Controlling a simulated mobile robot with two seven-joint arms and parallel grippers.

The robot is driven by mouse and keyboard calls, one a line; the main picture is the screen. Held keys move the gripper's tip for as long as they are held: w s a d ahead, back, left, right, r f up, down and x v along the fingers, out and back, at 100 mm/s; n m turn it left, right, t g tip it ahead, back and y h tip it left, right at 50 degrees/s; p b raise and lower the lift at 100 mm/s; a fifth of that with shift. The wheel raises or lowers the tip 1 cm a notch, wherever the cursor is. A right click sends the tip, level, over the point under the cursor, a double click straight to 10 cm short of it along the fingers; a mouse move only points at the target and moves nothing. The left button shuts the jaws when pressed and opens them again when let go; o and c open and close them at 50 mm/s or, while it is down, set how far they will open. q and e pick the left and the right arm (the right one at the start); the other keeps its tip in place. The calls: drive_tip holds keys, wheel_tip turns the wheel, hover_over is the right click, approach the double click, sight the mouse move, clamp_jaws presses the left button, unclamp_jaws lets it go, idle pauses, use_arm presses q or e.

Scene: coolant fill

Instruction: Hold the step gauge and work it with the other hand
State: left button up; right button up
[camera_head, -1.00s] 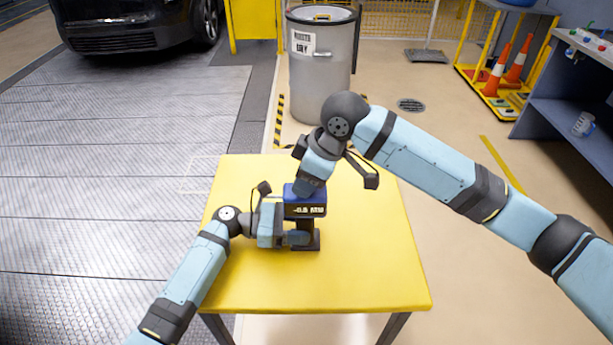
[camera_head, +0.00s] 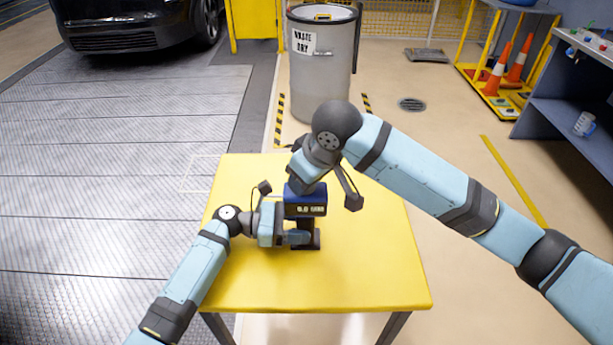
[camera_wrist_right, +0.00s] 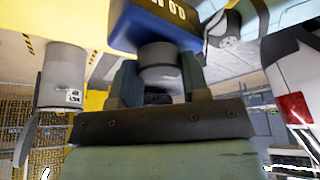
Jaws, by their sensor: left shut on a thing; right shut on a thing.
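The step gauge (camera_head: 306,209) stands upright on the yellow table, with a blue head, a small lit display and a dark post and foot. The display seems to read 0.0 and a word too small to be sure of. My left gripper (camera_head: 298,237) comes in from the left and is shut on the gauge's dark post, below the head. My right gripper (camera_wrist_right: 158,85) is above the head, shut on a round grey knob (camera_wrist_right: 163,55) of the gauge. In the head view my right wrist hides the knob and the fingertips.
The yellow table (camera_head: 360,270) is otherwise bare, with free room at its front and right. A grey waste bin (camera_head: 320,70) stands behind it. A shelf (camera_head: 570,100) and orange cones (camera_head: 519,60) are at the far right.

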drive_tip(key=o, duration=0.9)
drive_tip(key=v, duration=1.2)
idle(1.3)
